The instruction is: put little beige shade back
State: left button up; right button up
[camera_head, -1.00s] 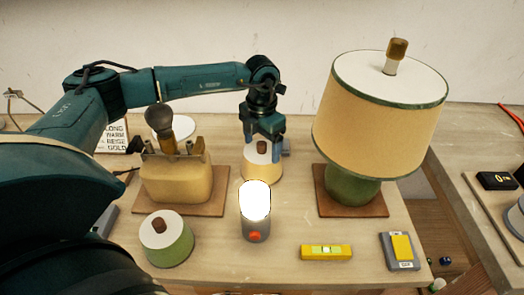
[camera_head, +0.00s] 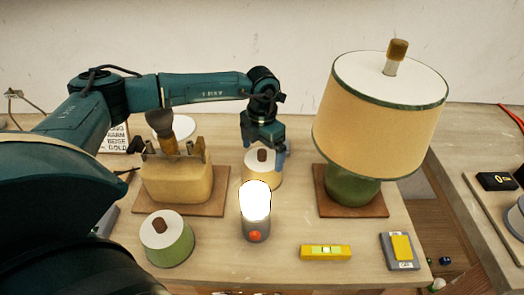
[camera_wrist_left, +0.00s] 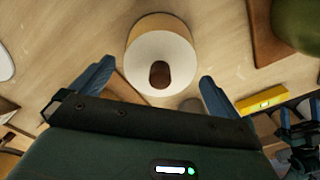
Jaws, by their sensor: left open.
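The little beige shade (camera_head: 262,174), with a white top and a brown knob, stands on the table in the middle. In the left wrist view the shade (camera_wrist_left: 160,38) is ahead of the fingers, its knob toward the gripper. My left gripper (camera_head: 264,150) is open around the knob area in the head view, and nothing is visibly clamped. In the left wrist view its fingers (camera_wrist_left: 155,82) are spread wide. The beige lamp base (camera_head: 177,183) stands on a brown board to the left, unshaded, with a dark bulb (camera_head: 159,118).
A lit lantern (camera_head: 256,208) stands just in front of the beige shade. A small green shade (camera_head: 167,238) is front left. A large shaded lamp (camera_head: 378,125) stands right. A yellow level (camera_head: 326,252) and a grey switch box (camera_head: 399,251) lie in front.

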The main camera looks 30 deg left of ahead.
pick_arm(q)
notch_tip(320, 180, up, 12)
jog(key=b, duration=0.1)
jog(key=shift+f, duration=0.15)
dwell(0.6)
